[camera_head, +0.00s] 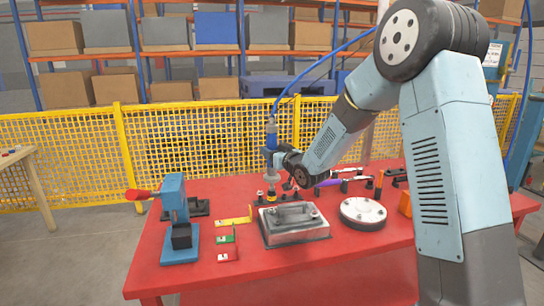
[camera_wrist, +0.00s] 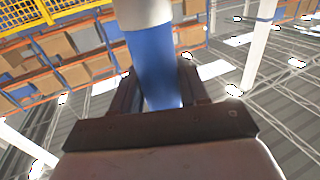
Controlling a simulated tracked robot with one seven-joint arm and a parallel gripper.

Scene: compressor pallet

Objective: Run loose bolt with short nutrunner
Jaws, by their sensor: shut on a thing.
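My gripper (camera_head: 274,157) is shut on the blue nutrunner (camera_head: 271,134), which hangs upright over the back of the red table. A blue hose rises from its top. In the wrist view the two dark fingers (camera_wrist: 158,88) press on both sides of the nutrunner's blue body (camera_wrist: 155,65), with a pale grey part beyond. A grey metal cover (camera_head: 293,222) lies in front on the table. I cannot make out which small part is the loose bolt; the nutrunner's tip is hard to see.
A blue press (camera_head: 175,220) with a red handle stands at the left. A round metal flange (camera_head: 363,212) lies right of the cover. A purple-handled tool (camera_head: 327,183) lies behind. A yellow mesh fence (camera_head: 60,160) stands beyond the red table (camera_head: 215,280).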

